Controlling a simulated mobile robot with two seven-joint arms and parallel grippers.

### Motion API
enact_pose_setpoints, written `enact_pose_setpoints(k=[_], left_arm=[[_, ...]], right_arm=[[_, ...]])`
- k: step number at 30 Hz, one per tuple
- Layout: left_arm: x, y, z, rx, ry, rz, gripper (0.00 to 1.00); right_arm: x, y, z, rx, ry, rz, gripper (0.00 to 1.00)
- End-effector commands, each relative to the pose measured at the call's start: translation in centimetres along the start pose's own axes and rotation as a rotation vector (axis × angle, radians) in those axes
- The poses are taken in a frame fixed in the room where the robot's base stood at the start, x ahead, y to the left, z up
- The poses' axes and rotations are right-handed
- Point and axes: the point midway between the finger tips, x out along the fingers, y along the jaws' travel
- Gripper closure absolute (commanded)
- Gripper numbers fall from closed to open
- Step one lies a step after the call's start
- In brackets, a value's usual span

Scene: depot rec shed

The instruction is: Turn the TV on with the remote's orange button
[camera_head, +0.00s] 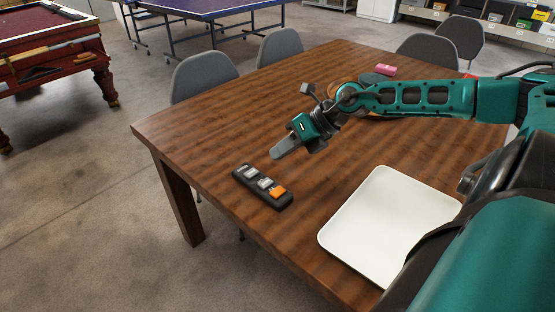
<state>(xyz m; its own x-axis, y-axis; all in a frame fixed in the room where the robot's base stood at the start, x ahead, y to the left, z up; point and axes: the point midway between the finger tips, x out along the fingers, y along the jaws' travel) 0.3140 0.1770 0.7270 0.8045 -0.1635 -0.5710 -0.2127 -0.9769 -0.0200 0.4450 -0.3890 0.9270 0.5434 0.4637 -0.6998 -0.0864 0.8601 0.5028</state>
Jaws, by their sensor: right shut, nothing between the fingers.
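A dark remote (262,186) lies on the wooden table (220,128) near its front left edge. It has several buttons in a row: pale grey ones and an orange button (277,191) at its lower right end. My right gripper (280,152) is shut and empty, with its fingers pointing down and left. It hangs over the table just beyond the remote and looks apart from it. My left gripper is not in view. No TV shows in this view.
A white tray (372,222) lies right of the remote. A pink item (385,69) and a partly hidden brown round thing (350,91) lie farther back. Grey chairs (204,76) line the far side. A pool table (50,45) and a blue ping-pong table (205,8) stand beyond.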

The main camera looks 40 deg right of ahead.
Motion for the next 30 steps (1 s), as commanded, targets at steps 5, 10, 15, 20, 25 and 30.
enact_pose_setpoints(k=[5, 10, 15, 20, 25, 30], left_arm=[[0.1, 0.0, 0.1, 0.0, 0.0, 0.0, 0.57], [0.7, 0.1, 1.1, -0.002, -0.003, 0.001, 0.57], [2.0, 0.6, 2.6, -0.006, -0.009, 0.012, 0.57], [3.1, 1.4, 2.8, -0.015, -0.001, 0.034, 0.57], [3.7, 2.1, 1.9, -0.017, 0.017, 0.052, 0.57], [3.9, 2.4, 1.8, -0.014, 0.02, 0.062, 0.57]], right_arm=[[0.1, 0.0, -0.1, 0.002, -0.001, 0.003, 1.0], [1.1, -0.6, -0.8, 0.003, -0.001, 0.004, 1.0], [2.9, -1.9, -2.1, 0.004, -0.001, 0.004, 1.0], [4.5, -3.1, -3.2, 0.004, -0.001, 0.004, 1.0], [5.6, -3.9, -4.0, 0.004, -0.002, 0.004, 1.0], [6.2, -4.3, -4.4, 0.003, -0.003, 0.004, 1.0]])
